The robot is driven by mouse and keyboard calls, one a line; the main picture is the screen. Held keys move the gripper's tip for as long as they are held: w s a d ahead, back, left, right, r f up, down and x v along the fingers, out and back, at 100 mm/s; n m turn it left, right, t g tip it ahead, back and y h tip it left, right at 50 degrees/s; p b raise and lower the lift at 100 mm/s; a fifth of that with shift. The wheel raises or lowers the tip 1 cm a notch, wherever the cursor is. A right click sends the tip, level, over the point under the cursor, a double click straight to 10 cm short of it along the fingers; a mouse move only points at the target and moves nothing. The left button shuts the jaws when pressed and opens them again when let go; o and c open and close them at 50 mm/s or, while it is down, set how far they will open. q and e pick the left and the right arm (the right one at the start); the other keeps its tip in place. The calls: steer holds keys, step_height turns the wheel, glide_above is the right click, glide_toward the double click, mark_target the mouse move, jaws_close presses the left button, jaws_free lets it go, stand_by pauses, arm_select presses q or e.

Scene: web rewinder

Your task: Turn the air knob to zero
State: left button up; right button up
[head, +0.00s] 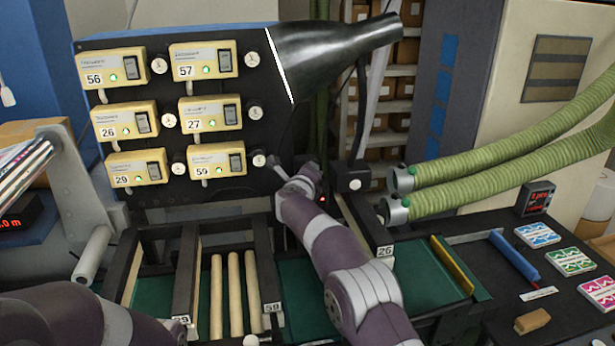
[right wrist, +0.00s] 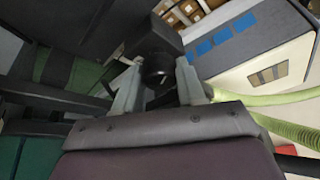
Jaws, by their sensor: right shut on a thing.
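A black round knob (right wrist: 157,66) on a dark box (right wrist: 150,36) shows in the right wrist view. My right gripper (right wrist: 158,82) has one grey finger on each side of it and is shut on it. In the head view my right arm reaches up to the black panel, with the right gripper (head: 283,174) near its lower right edge. The knob cannot be made out there, and no scale or pointer on it is readable. My left arm shows at the bottom left of the head view, but its gripper is out of frame.
The black panel (head: 235,105) carries several yellow numbered controllers with small white dials. A black funnel (head: 320,52) sticks out at its upper right. Green hoses (head: 520,155) run to the right. Wooden rods (head: 234,290) lie in the frame below. Coloured cards (head: 537,235) lie at right.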

steer(key=o, duration=1.1)
steer(key=shift+c, duration=0.2)
steer(key=b+v, duration=0.9)
steer(key=v, duration=0.3)
steer(key=shift+s+b, duration=0.4)
steer(key=shift+a+r, duration=0.1)
